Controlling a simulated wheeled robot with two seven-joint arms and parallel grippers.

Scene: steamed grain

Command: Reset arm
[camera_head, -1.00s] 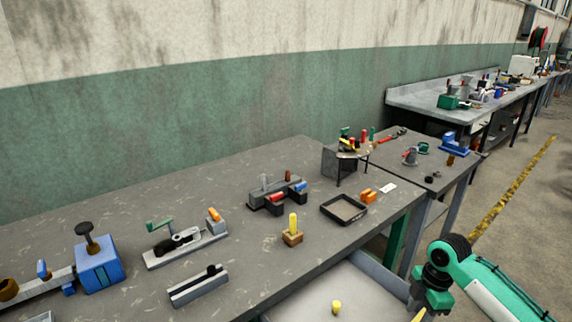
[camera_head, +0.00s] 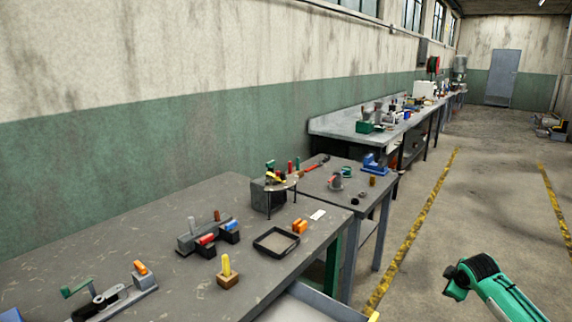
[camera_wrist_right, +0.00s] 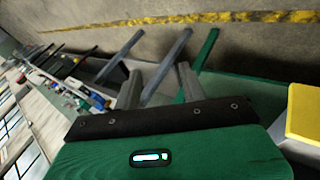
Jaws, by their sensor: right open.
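My right arm (camera_head: 495,290) comes in at the lower right of the head view, over the floor and clear of the workbench. In the right wrist view, the two grey fingers of my right gripper (camera_wrist_right: 160,86) stand apart with nothing between them. Table legs and floor show beyond them. My left arm and gripper are not in view.
The near workbench (camera_head: 160,235) holds a black tray (camera_head: 276,242), a yellow peg in a wooden block (camera_head: 227,272) and clamp-like fixtures. A drawer (camera_head: 310,306) stands out at its front. Open floor with yellow lines (camera_head: 415,235) lies to the right.

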